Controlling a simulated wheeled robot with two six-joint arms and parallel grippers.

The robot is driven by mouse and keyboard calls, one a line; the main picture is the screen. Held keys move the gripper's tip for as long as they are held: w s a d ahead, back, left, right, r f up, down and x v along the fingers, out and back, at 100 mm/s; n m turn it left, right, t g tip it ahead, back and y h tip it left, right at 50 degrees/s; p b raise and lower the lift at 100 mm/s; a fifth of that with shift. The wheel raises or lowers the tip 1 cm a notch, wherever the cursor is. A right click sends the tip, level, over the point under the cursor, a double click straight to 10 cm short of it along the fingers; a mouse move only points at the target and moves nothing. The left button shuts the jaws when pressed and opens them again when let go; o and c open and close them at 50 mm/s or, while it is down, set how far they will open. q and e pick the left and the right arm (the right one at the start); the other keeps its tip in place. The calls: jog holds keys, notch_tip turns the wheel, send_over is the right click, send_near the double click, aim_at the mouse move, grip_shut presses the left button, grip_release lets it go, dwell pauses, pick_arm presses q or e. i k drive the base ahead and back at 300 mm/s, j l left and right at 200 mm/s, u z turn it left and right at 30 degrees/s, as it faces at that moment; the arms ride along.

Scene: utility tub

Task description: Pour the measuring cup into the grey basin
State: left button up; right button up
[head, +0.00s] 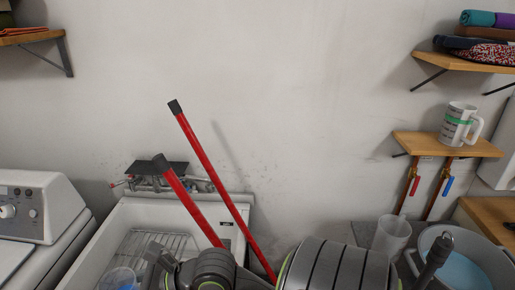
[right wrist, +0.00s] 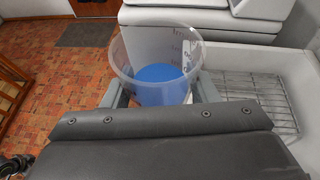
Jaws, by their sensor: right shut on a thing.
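The measuring cup is clear, with dark marks on its side and blue liquid low inside. In the right wrist view, my right gripper (right wrist: 160,92) is shut on the measuring cup (right wrist: 128,62), with one finger on each side; it looks roughly upright. In the head view the cup (head: 121,279) shows at the bottom left, partly cut off, with my right arm reaching to it. A round grey basin (head: 497,256) stands at the right edge of the head view, with light blue inside, well away from the cup. My left gripper is out of view.
A white utility tub (head: 150,211) with a wire rack (head: 165,243) lies beneath the cup's area. Two red poles (head: 205,150) (head: 190,205) rise between cup and basin. A clear container (head: 391,236) and a dark handle (head: 437,255) are by the basin. A white mug (head: 458,127) sits on a shelf.

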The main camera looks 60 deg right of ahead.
aim_at(475, 262)
jog(key=k+z, duration=0.35)
jog(key=k, duration=0.35)
jog(key=z, duration=1.95)
jog(key=i, duration=0.05)
